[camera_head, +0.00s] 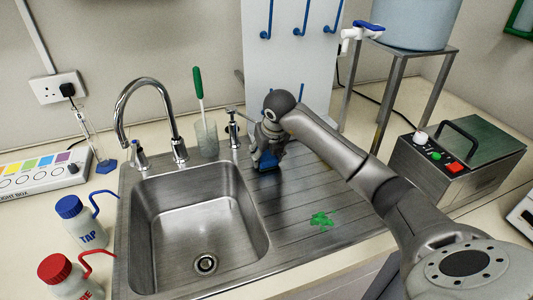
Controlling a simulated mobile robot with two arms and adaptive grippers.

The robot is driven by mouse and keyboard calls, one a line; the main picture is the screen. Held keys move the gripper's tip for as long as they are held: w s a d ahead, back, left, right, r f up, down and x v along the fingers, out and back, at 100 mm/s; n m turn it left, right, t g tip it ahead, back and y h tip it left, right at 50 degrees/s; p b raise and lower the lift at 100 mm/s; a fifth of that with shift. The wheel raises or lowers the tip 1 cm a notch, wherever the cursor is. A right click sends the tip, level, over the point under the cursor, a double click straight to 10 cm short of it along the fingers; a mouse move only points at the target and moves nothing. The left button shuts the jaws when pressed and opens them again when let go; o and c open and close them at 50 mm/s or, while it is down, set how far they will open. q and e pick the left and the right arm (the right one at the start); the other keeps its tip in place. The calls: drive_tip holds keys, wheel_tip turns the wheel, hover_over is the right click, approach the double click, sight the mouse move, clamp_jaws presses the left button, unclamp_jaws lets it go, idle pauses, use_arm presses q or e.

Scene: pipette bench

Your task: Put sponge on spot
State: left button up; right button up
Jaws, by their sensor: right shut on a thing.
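The green spot (320,219) is an irregular splash on the ribbed steel drainboard (345,232), right of the sink basin. My right gripper (266,156) is at the back of the drainboard, near the basin's rear right corner, and points down. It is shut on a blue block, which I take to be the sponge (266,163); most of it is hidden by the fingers. I cannot tell whether the sponge touches the drainboard. The spot lies in front and to the right of it, uncovered. My left gripper is not in view.
The sink basin (205,225) opens on the left. A tap (150,115) and a beaker with a green-handled brush (204,138) stand behind it. Two wash bottles (80,222) stand at the left. A metal box (460,165) stands at the right. The drainboard around the spot is clear.

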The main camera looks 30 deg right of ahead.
drive_tip(key=shift+f, duration=0.15)
drive_tip(key=o, duration=0.8)
drive_tip(key=shift+r, duration=0.35)
drive_tip(key=b+v, duration=0.1)
drive_tip(key=v, duration=1)
drive_tip(key=shift+s+r, duration=0.2)
drive_tip(key=shift+r, duration=0.1)
